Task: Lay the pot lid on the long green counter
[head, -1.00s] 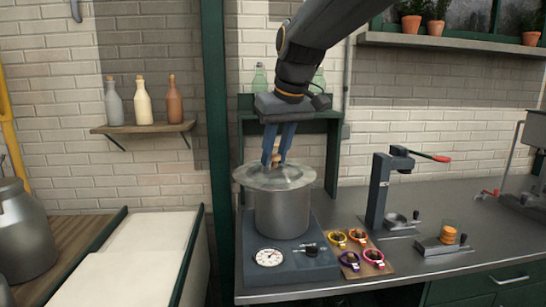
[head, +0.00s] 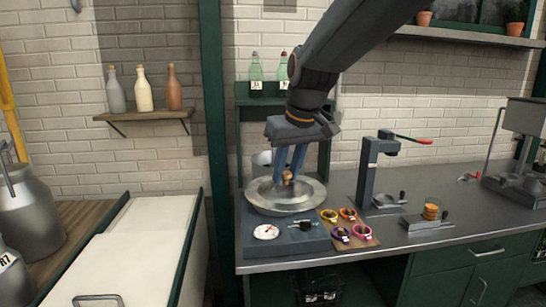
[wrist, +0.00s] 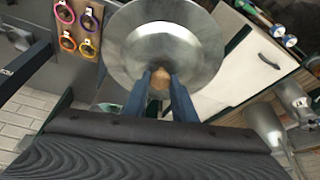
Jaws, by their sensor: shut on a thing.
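My gripper (head: 290,176) is shut on the wooden knob of the round silver pot lid (head: 260,199). The lid is roughly level over the dark scale (head: 300,241), and the pot body does not show beneath it. I cannot tell the gap under the lid. In the wrist view the lid (wrist: 165,45) fills the top middle, with the knob between my blue fingers (wrist: 160,82). The long green counter (head: 440,240) has a grey top and green drawers. It runs to the right beneath the scale.
Coloured rings lie on a wooden board (head: 370,240) right of the scale. A press with a red-tipped lever (head: 368,170) stands behind them. A small stand with orange discs (head: 432,210) is farther right. Bare top lies along the front right edge. A green post (head: 213,120) rises at left.

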